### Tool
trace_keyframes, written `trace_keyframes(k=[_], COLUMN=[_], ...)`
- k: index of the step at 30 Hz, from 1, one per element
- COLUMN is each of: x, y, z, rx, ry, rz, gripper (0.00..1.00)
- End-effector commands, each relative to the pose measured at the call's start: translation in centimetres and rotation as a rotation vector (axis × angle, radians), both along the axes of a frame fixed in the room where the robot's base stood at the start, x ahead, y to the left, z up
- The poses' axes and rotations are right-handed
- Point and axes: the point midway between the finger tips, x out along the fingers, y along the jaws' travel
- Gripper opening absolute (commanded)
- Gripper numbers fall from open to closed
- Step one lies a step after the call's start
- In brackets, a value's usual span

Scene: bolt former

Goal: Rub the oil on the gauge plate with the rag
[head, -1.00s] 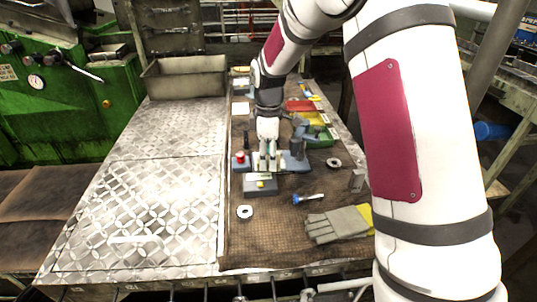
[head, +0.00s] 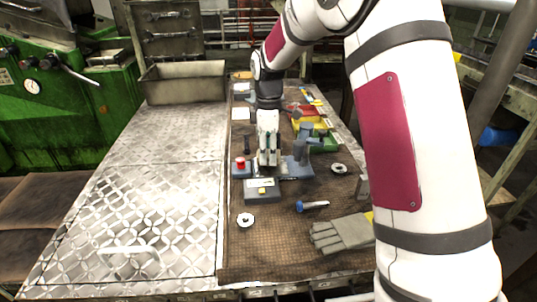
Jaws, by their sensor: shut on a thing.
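My gripper (head: 269,160) points down over the brown mat, low between a red-buttoned box and a blue-grey stand. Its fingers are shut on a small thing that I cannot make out. A blue-grey flat base with an upright post (head: 299,152) stands just right of the fingers; I cannot tell whether this is the gauge plate. A grey box with a display and a yellow button (head: 262,190) lies just in front of the gripper. I cannot make out the oil, and no rag can be told for sure.
A red-buttoned box (head: 241,168) stands close left. Metal rings (head: 245,220), a blue-headed bolt (head: 312,206) and grey gloves (head: 342,234) lie in front and right. Coloured bins (head: 322,142) stand behind right. The patterned metal plate (head: 150,190) at left is mostly clear.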

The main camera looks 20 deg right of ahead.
Motion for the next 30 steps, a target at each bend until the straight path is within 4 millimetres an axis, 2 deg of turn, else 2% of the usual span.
trace_keyframes(k=[9,15,22,30], x=[2.7,3.4,3.0,0.8], y=[-0.5,-0.7,-0.6,-0.2], z=[-0.5,-0.4,-0.6,-0.6], rx=[0.000,0.000,0.000,0.000], ry=[0.000,0.000,0.000,0.001], rz=[0.001,0.001,0.000,0.001], gripper=[0.18,0.18,0.18,0.18])
